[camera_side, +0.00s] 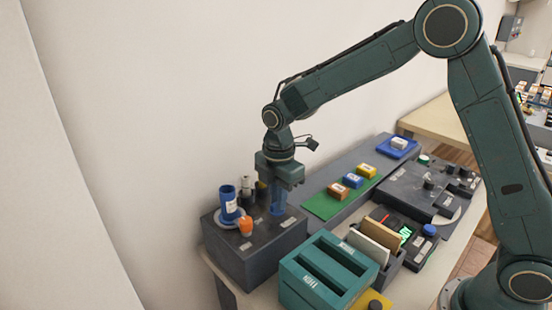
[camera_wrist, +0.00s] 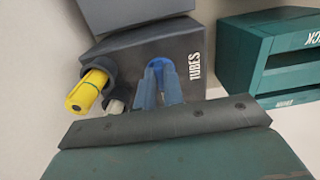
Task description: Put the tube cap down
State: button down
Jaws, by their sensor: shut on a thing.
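My gripper (camera_side: 278,208) points down over the right part of the dark tube block (camera_side: 262,262), its fingertips low, at or close to the top. In the wrist view its blue fingers (camera_wrist: 162,84) are closed on a small blue piece, the tube cap (camera_wrist: 159,63), which shows between the tips. In the side view the fingers hide the cap. I cannot tell whether the cap touches the block. The block is marked TUBES in the wrist view (camera_wrist: 185,42).
A blue tube (camera_side: 229,203) and an orange piece (camera_side: 245,226) stand left of my gripper. The wrist view shows a yellow tube (camera_wrist: 86,92) and a pale one (camera_wrist: 115,106). A teal slotted box (camera_side: 325,275) stands close at the right. A green mat (camera_side: 322,206) lies beyond.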

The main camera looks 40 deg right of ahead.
jog(key=c, duration=1.5)
grip_release()
jog(key=shift+f, duration=0.1)
jog(key=shift+r, duration=0.2)
notch_tip(320, 180, up, 12)
jog(key=s+d+r+m+t, duration=0.1)
jog(key=s+d+r+m, duration=0.25)
jog(key=s, duration=0.35)
jog(key=s+d+r+m+t, duration=0.2)
jog(key=s+r+m, duration=0.2)
jog(key=s+m, duration=0.15)
jog(key=s+d+f+m+t, duration=0.1)
jog(key=s+m, duration=0.2)
jog(key=s, duration=0.2)
jog(key=s+d+f+m, duration=0.1)
jog(key=s+m, duration=0.2)
jog(key=s, duration=0.2)
jog(key=s+d+f+m+t, duration=0.1)
jog(key=s+m, duration=0.2)
jog(key=s, duration=0.2)
jog(key=shift+d+f+t, duration=0.15)
jog(key=shift+t, duration=0.15)
